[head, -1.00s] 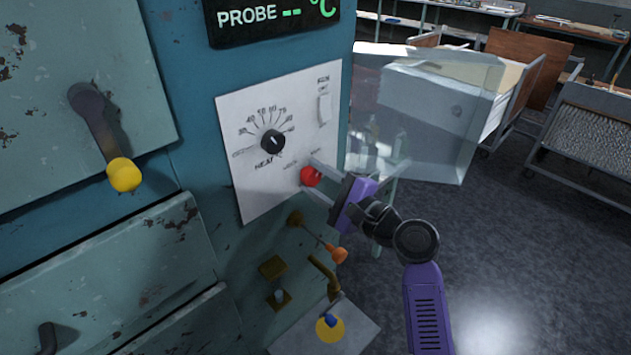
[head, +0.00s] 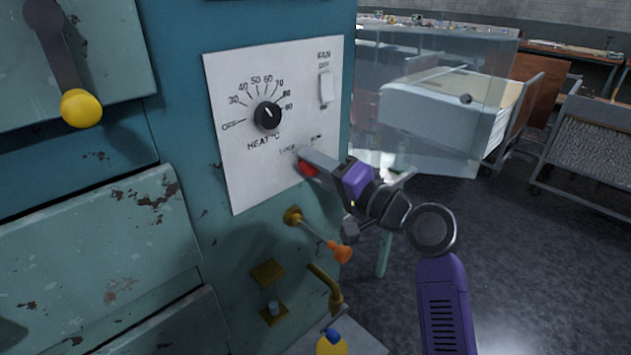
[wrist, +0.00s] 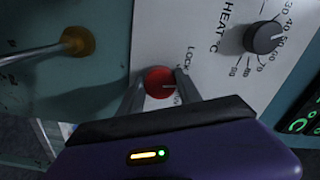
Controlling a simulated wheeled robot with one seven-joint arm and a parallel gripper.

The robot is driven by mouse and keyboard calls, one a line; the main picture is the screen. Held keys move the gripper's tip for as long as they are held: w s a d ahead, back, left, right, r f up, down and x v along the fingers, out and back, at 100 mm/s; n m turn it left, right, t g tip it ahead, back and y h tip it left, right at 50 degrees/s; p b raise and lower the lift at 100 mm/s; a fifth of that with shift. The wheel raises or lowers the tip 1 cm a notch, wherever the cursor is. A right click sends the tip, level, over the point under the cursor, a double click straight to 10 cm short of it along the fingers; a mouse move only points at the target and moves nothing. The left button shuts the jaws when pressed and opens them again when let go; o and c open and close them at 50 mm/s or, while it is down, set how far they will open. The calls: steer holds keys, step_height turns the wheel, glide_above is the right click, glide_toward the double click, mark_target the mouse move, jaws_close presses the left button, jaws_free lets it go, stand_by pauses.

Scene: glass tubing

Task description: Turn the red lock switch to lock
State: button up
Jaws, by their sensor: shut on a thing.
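The red lock switch (head: 308,169) is a round red knob low on the white control panel (head: 235,175). In the wrist view the red lock switch (wrist: 158,82) sits between the two fingers of my gripper (wrist: 160,90), with the word LOCK printed beside it. The second label by the switch is too small or hidden to read.
The black heat dial (head: 267,116) is above the switch, and a white fan switch (head: 326,87) is at upper right. A clear box (head: 440,105) stands behind my arm.

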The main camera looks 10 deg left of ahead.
steer(key=n+b, duration=0.3)
steer(key=shift+f+n, duration=0.3)
steer(key=shift+f, duration=0.05)
steer(key=shift+r+n+b, duration=0.15)
steer(key=shift+n+b, duration=1.25)
steer(key=shift+b, duration=0.05)
steer(key=o, duration=1.4)
steer(key=shift+r, duration=0.1)
steer(key=shift+c, duration=0.2)
steer(key=v, duration=0.8)
